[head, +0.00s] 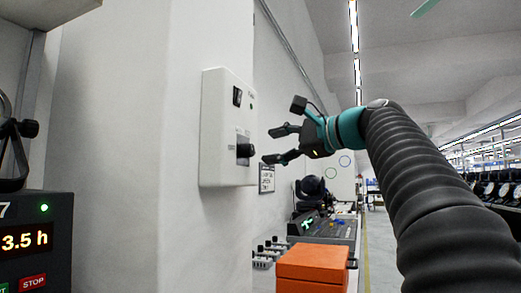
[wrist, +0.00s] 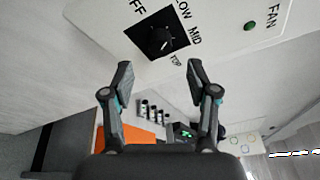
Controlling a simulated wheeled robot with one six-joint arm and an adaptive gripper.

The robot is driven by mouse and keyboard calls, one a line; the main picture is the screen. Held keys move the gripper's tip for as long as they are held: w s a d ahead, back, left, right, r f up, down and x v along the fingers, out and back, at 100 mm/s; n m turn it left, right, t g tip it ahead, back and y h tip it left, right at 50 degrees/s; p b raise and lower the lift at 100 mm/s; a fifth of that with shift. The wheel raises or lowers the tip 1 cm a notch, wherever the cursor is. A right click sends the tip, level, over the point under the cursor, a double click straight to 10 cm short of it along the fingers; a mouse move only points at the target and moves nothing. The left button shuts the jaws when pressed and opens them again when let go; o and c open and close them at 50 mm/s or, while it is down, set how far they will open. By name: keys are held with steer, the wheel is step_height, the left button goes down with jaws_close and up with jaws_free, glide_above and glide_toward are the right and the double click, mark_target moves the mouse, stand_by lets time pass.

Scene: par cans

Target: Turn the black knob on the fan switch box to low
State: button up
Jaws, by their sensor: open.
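The white fan switch box (head: 215,130) is mounted on the wall in the head view. Its black knob (head: 245,150) sits on a dark plate low on the front. In the wrist view the knob (wrist: 161,40) is ringed by the labels OFF, LOW, MID and TOP. A small pale mark shows on the knob, but I cannot tell surely which label it points to. My gripper (head: 277,145) is open and empty just right of the knob, facing it. In the wrist view the two fingertips (wrist: 160,72) are spread below the knob, apart from it.
A green lamp (wrist: 249,26) is on the box beside the FAN label. An orange box (head: 313,264) and a console (head: 325,230) stand below my gripper. A display panel (head: 35,240) is at the lower left. The space between fingers and knob is clear.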

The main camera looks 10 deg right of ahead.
steer(key=v, duration=0.6)
stand_by(0.5)
